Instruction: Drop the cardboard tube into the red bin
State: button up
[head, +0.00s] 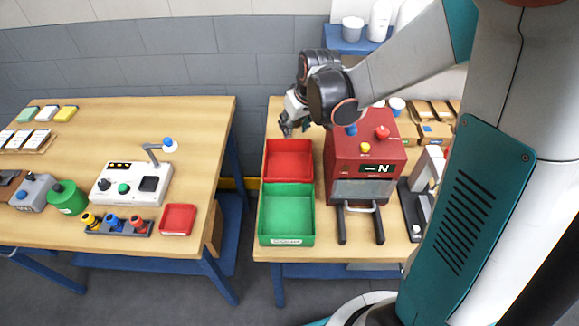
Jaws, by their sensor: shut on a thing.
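The red bin (289,160) is an open, empty-looking tray at the back left of the right-hand table, directly behind a green bin. My gripper (294,126) hangs from the arm just above the far edge of the red bin, pointing down. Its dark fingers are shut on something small. The held thing is too small and too hidden by the fingers for its shape to be clear. No cardboard tube shows clearly anywhere else in view.
The green bin (287,240) adjoins the red bin in front. A red machine (366,160) with buttons stands close on the right. Small boxes (432,110) lie at the far right. A left-hand table (200,120) carries a control box and a small red tray (178,219).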

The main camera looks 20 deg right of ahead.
notch_tip(320, 180, down, 6)
jog(key=b, duration=0.3)
jog(key=shift+r, duration=0.25)
jog(key=o, duration=0.8)
notch_tip(320, 180, up, 10)
jog(key=shift+s+r, duration=0.1)
dwell(0.3)
